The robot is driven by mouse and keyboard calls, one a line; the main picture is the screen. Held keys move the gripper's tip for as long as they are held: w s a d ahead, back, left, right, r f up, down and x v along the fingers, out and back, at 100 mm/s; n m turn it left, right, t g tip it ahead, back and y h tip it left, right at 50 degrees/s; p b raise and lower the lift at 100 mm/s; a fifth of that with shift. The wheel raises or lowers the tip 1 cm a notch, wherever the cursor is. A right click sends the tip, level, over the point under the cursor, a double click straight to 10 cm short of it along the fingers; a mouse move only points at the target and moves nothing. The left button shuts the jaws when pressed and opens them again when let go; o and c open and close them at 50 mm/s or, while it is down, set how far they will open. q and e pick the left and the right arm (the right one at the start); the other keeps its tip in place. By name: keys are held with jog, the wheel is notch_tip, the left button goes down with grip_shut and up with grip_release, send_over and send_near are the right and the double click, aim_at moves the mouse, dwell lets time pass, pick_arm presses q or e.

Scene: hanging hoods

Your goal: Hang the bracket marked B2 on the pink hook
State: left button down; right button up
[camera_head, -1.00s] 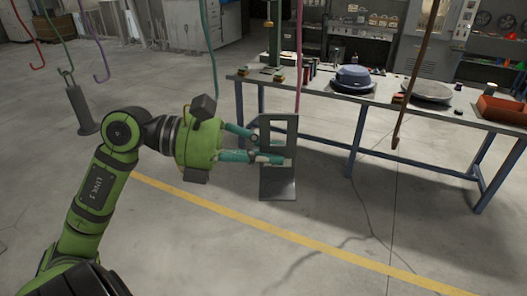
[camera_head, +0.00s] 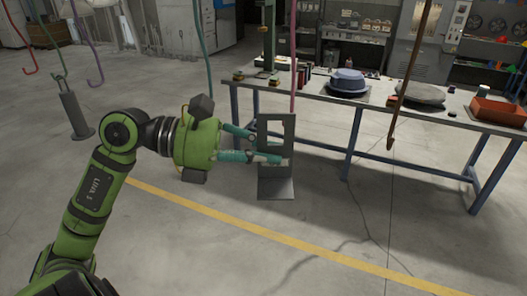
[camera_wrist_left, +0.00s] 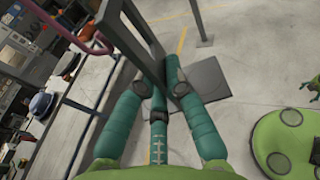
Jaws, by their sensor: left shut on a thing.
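A grey bracket (camera_head: 275,186) with a rectangular opening in its upper part and a flat foot hangs upright in the air. No B2 mark can be read. My left gripper (camera_head: 264,147) is shut on its upright from the left. In the left wrist view the bracket's dark bar (camera_wrist_left: 132,42) runs between the teal fingers (camera_wrist_left: 158,98), and its foot plate (camera_wrist_left: 208,78) lies beyond. The pink hook's rod (camera_head: 294,70) comes down to the bracket's top right corner; its lower end is hidden in the head view. The wrist view shows the pink curve (camera_wrist_left: 100,42) beside the bracket, apparently apart.
A brown hook (camera_head: 408,85) hangs to the right, a teal one (camera_head: 203,30) to the left. A grey cylinder (camera_head: 74,115) hangs on a green hook at far left.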

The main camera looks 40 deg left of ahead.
pick_arm(q)
jog(key=shift+w+a, duration=0.15)
jog(key=shift+w, duration=0.4)
jog(key=shift+w+a, duration=0.15)
jog(key=shift+w, duration=0.4)
jog(key=shift+w+a, duration=0.2)
jog(key=shift+w, duration=0.5)
jog(key=shift+w+a, duration=0.15)
jog(key=shift+w, duration=0.55)
jog(key=shift+f+b, duration=1.3)
jog(key=shift+b, duration=0.3)
jog(key=c, duration=1.2)
grip_release()
jog(key=shift+c, duration=0.2)
